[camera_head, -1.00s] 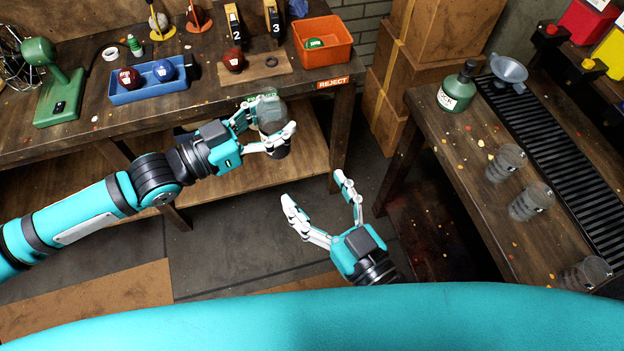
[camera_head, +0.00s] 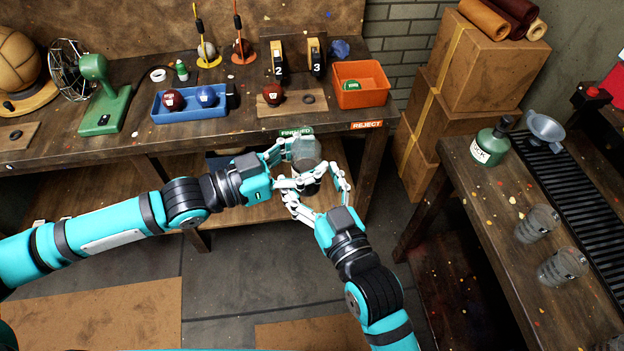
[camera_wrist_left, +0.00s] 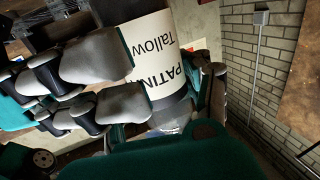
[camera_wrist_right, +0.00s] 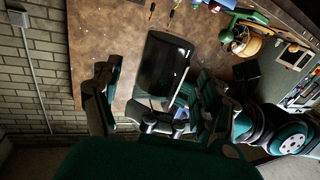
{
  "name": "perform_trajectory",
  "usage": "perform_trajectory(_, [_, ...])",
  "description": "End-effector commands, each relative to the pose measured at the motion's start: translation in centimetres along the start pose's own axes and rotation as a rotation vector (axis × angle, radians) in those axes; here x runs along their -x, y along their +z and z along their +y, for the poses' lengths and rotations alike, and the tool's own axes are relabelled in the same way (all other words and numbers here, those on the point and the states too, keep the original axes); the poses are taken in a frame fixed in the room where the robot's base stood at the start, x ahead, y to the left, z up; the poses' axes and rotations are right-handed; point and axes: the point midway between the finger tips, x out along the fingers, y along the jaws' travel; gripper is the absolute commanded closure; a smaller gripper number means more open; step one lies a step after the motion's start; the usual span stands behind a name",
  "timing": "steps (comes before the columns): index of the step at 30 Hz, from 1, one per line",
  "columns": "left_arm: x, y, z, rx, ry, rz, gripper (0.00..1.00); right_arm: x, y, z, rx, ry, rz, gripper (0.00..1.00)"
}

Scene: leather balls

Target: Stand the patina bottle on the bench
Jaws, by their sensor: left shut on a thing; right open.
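The patina bottle (camera_head: 306,150) is a grey cylinder held off the bench, in front of its front edge. My left gripper (camera_head: 298,168) is shut on it. The left wrist view shows its white label (camera_wrist_left: 165,65), with "PATIN" and "Tallow" readable, between the fingers. My right gripper (camera_head: 316,187) is open just below the bottle, its fingers spread towards it; contact cannot be told. In the right wrist view the bottle (camera_wrist_right: 165,68) shows dark beyond the open fingers. The bench (camera_head: 130,140) is the long wooden one at the back.
The bench holds a green fan (camera_head: 95,95), a blue tray (camera_head: 185,115) with balls, a ball on a wooden board (camera_head: 290,107) and an orange bin (camera_head: 361,96). Cardboard boxes (camera_head: 440,120) stand right of it. A side table (camera_head: 490,220) carries a green bottle (camera_head: 492,145), a funnel and clear cups.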

Motion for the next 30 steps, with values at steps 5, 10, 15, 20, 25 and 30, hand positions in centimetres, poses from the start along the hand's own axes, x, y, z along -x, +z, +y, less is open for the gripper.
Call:
perform_trajectory(5, [-0.01,-0.05,0.01,0.000,0.000,0.001,1.00,0.01,0.01,0.01,0.000,0.000,0.000,0.27])
perform_trajectory(10, [-0.01,-0.06,0.00,0.000,0.000,0.001,1.00,0.03,0.01,0.00,0.000,0.000,0.000,0.49])
perform_trajectory(15, [-0.01,-0.05,0.00,0.000,0.000,0.001,1.00,0.04,0.01,0.01,0.000,0.000,0.000,0.71])
perform_trajectory(20, [0.00,-0.05,0.00,0.000,0.000,0.001,0.53,0.04,-0.04,0.02,0.000,0.001,0.001,0.88])
perform_trajectory(25, [0.00,-0.04,-0.01,0.000,0.000,0.001,0.31,0.04,-0.04,0.02,0.000,0.001,0.001,0.88])
perform_trajectory(30, [0.00,-0.02,-0.01,0.000,0.000,0.000,0.21,0.04,-0.04,0.02,0.000,0.001,0.001,0.88])
